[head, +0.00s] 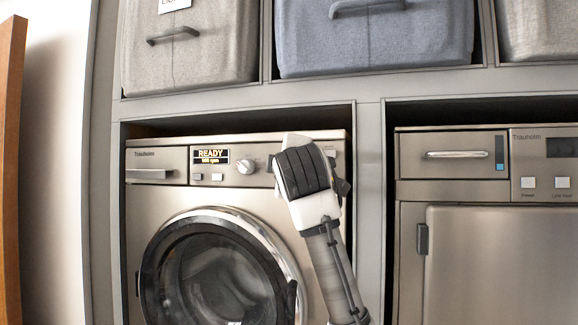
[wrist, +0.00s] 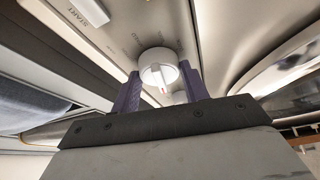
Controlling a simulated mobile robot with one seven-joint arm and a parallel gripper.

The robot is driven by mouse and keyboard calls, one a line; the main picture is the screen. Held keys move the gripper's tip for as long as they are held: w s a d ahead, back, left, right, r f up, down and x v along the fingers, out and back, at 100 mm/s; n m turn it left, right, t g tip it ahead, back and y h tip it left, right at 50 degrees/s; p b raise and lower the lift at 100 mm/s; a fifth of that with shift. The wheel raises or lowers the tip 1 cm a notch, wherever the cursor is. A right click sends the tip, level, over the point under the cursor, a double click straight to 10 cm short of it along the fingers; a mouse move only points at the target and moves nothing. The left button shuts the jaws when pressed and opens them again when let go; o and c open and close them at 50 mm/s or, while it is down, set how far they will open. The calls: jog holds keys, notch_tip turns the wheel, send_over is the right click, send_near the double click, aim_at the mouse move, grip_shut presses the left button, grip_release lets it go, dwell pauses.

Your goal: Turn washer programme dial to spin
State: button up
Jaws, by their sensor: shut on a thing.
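The washer (head: 170,215) stands in the left bay with its round door closed. Its lit display (head: 211,156) reads READY with a smaller rpm line below. The round white programme dial (head: 246,166) is right of the display, beside the end of my gripper (head: 272,165). In the wrist view the dial (wrist: 157,68) sits between my two purple fingers, which are shut on it. A raised ridge crosses its face, with a small reddish mark at one end. Labels around the dial are too small to read, and my gripper hides part of the panel.
A START button (wrist: 88,12) is near the dial. Fabric bins (head: 375,45) fill the shelf above. A grey divider (head: 371,200) stands close to the right of my arm.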

jog(key=o, duration=1)
jog(key=s+b, duration=0.2)
jog(key=s, duration=0.2)
jog(key=s+b, duration=0.2)
jog(key=s, duration=0.3)
jog(key=s+d+f+b, duration=0.1)
jog(key=s+b, duration=0.1)
jog(key=s, duration=0.2)
jog(key=shift+s, duration=0.35)
jog(key=shift+a, duration=0.1)
